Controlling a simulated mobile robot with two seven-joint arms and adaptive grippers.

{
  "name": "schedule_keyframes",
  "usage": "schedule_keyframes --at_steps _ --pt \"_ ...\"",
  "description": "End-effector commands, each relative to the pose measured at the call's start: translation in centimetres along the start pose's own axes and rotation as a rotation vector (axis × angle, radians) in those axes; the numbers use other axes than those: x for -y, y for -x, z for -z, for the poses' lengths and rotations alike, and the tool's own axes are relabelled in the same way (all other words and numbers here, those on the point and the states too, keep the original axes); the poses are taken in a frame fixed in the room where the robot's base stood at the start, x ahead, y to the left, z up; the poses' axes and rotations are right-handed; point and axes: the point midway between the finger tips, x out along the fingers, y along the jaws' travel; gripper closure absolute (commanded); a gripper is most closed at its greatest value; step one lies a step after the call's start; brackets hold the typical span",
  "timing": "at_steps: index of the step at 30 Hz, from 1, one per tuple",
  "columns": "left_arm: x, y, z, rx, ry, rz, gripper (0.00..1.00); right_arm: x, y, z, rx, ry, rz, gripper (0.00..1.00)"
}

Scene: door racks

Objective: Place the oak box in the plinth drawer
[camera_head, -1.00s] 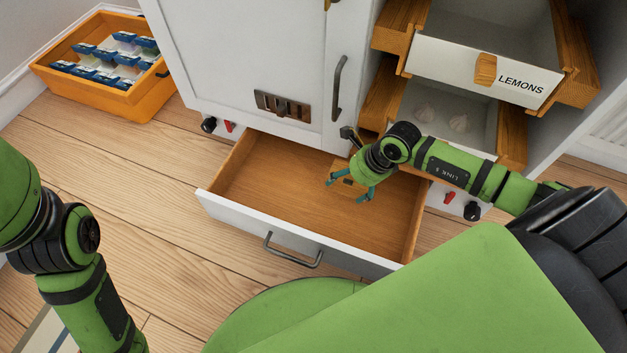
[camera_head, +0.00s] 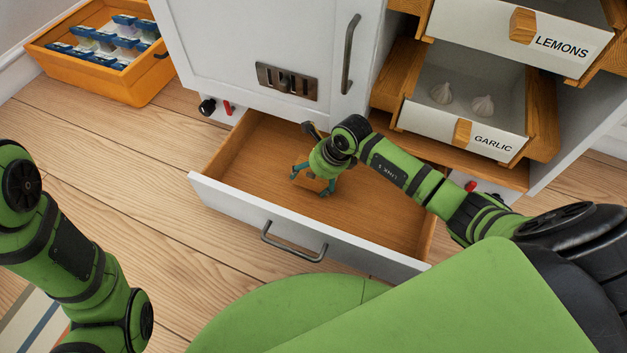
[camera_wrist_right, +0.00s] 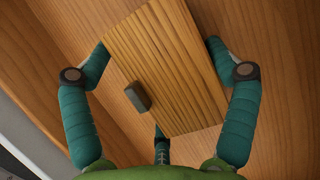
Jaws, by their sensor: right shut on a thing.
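The oak box (camera_wrist_right: 165,60) is a ribbed wooden block with a small dark grey tab, seen close in the right wrist view. Only a small part of the box (camera_head: 311,184) shows in the head view, below my wrist. My right gripper (camera_head: 310,186) is shut on it, with teal fingers on opposite sides. The plinth drawer (camera_head: 385,217) is pulled open, with a white front and wooden floor. The box is over the drawer's interior, left of its middle; I cannot tell whether it touches the floor. My left gripper is outside the view.
The white cabinet door (camera_head: 270,40) stands shut above the drawer. At right, pulled-out racks hold a garlic drawer (camera_head: 420,118) with garlic bulbs and a lemons drawer (camera_head: 480,40) above. An orange crate (camera_head: 130,92) with blue-topped packets sits on the floor at upper left. The drawer's right side is clear.

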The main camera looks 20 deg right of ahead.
Motion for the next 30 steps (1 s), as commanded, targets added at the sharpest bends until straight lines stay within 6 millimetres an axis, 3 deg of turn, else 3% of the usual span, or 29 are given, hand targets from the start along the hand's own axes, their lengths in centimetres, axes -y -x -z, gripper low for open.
schedule_keyframes --at_steps 11,12,13,25,30 --pt "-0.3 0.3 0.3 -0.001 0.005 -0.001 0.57 0.1 -0.6 0.2 0.004 0.000 0.002 0.60" --pt "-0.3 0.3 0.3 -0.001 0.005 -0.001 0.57 0.0 -0.7 0.3 0.001 0.000 0.001 0.09" --pt "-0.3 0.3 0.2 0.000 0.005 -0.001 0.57 0.0 -0.7 0.3 0.001 0.000 0.001 0.00" --pt "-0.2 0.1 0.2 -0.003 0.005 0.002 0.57 0.0 -0.5 0.2 0.002 0.000 0.000 0.00" --pt "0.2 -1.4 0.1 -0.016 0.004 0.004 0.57 0.1 1.8 0.0 0.000 0.002 0.003 0.00"
